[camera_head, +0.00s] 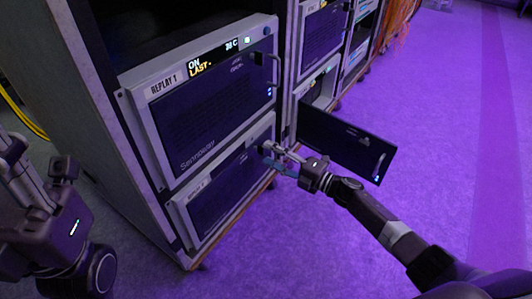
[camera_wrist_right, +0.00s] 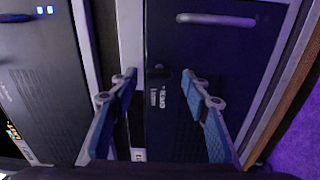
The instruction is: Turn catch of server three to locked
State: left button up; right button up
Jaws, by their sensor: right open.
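The lower server (camera_head: 225,188) has a dark front below the server labelled REPLAY 1 (camera_head: 205,100); its own label is too small to read, so I cannot tell which one is server three. My right gripper (camera_head: 274,156) is open at the lower server's upper right corner. In the right wrist view the dark front (camera_wrist_right: 200,50) lies behind my open fingers (camera_wrist_right: 160,82). A small dark block (camera_wrist_right: 161,71), possibly the catch, shows between the fingertips beside a small white label. Contact cannot be told. My left gripper (camera_head: 40,170) is at the left edge, away from the rack.
A dark door panel (camera_head: 347,142) stands swung open from the neighbouring rack, just behind and right of my right gripper. A pale handle (camera_wrist_right: 216,20) is on the dark front. Orange cables (camera_head: 397,22) hang at the back. The purple floor (camera_head: 430,110) at right is clear.

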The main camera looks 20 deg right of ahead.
jog(key=v, duration=0.9)
jog(key=shift+s+d, duration=0.2)
jog(key=shift+s, duration=0.05)
